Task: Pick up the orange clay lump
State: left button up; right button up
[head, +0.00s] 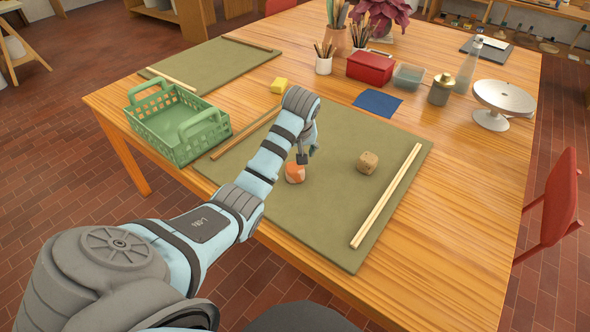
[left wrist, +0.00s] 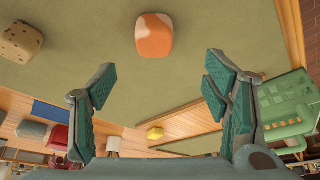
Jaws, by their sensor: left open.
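The orange clay lump (head: 294,173), with a pale patch, sits on the near olive mat (head: 330,240). In the left wrist view the lump (left wrist: 154,37) shows at the top middle, beyond my fingertips and between their lines. My left gripper (head: 307,156) is just above and beside the lump in the head view, partly hidden by its own arm. In the left wrist view my left gripper (left wrist: 160,88) is open, with teal pads wide apart and nothing between them. My right gripper is not in view.
A brown speckled lump (head: 367,162) lies to the right on the mat, near pale wooden strips (head: 386,197). A green basket (head: 178,130) stands at the left. A yellow block (head: 279,86), blue cloth (head: 378,103) and red box (head: 370,68) are farther back.

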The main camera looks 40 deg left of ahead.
aim_at(295, 167)
pick_arm(q)
jog(key=b+x, duration=0.1)
jog(key=x, duration=0.3)
jog(key=b+x, duration=0.2)
jog(key=x, duration=0.2)
jog(key=b+x, duration=0.1)
jog(key=x, duration=0.3)
jog(key=shift+w+d+f, duration=0.2)
jog(key=shift+w, duration=0.2)
jog(key=shift+r, duration=0.15)
jog(key=c, duration=1.5)
